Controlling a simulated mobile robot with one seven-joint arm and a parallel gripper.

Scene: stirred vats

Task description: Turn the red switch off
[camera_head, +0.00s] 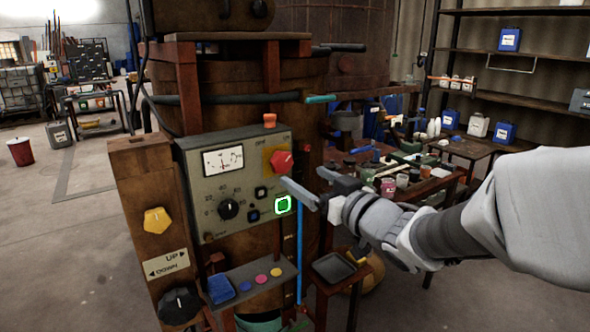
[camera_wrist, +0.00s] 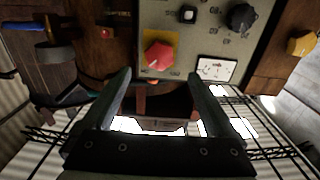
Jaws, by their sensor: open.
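The red switch (camera_head: 281,161) is a red knob on a yellow plate at the upper right of the grey control panel (camera_head: 203,163). In the wrist view the red switch (camera_wrist: 158,56) shows upside down, just beyond the fingertips and roughly centred between them. My gripper (camera_head: 303,175) is open and empty, close in front of the panel's right side, slightly below and right of the switch. In the wrist view both fingers of my gripper (camera_wrist: 159,76) are spread apart. They look apart from the switch; the exact gap cannot be told.
A lit green button (camera_head: 283,204), a black dial (camera_head: 228,209) and a meter (camera_head: 223,160) share the panel. A yellow knob (camera_head: 157,220) is on the wooden post at left. A shelf with coloured buttons (camera_head: 261,279) juts out below. A cluttered table stands behind my gripper.

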